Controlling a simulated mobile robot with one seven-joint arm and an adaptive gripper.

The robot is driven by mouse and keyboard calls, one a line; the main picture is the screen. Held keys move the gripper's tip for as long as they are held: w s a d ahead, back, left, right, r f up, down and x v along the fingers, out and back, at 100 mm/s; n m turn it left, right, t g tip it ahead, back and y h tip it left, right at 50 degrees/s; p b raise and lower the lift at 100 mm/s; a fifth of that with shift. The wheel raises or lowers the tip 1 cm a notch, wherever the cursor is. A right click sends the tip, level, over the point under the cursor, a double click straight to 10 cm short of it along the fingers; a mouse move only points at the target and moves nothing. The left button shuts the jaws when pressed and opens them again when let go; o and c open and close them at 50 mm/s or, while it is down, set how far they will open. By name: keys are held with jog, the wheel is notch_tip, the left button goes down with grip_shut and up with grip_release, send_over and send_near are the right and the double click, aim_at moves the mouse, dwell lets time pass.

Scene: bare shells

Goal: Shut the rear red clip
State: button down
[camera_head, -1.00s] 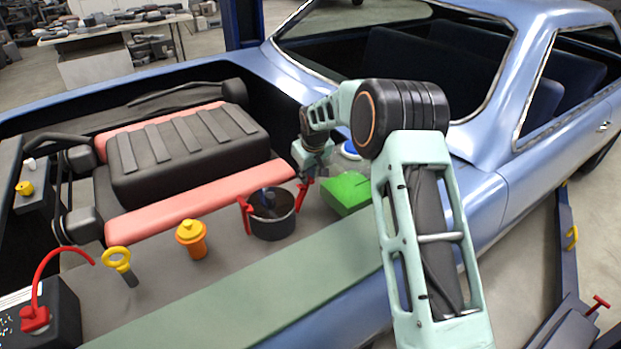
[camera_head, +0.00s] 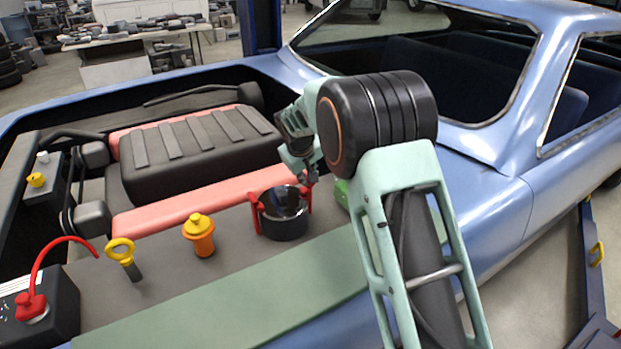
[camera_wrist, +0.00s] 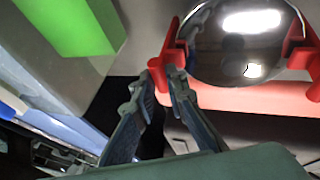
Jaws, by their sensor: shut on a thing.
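A round dark canister (camera_head: 283,222) with a glossy top stands on the grey ledge. Its shiny top fills the upper right of the wrist view (camera_wrist: 240,45). One red clip (camera_head: 256,214) is on its left side in the head view. The other red clip (camera_head: 309,200), on the cabin side, stands close along the wall. My gripper (camera_head: 311,181) is at this cabin-side clip. In the wrist view my fingertips (camera_wrist: 166,72) are shut on the lower end of the red clip (camera_wrist: 170,50). The fingers hide part of the clip, so its latching cannot be told.
A green block (camera_head: 341,192) is beside the canister, mostly hidden by my arm. An orange bottle-like part (camera_head: 199,238), a yellow-ringed dipstick (camera_head: 122,252) and a black box with a red cable (camera_head: 45,312) stand to the left. The engine cover (camera_head: 200,155) lies behind.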

jog(key=shift+s+a+f, duration=0.45)
jog(key=c, duration=2.2)
grip_release()
jog(key=shift+a, duration=0.1)
jog(key=shift+o, duration=0.2)
jog(key=shift+r, duration=0.1)
jog(key=shift+r, duration=0.1)
jog(key=shift+r, duration=0.25)
jog(key=v, duration=1.1)
jog(key=shift+d+r, duration=0.2)
jog(key=shift+r, duration=0.1)
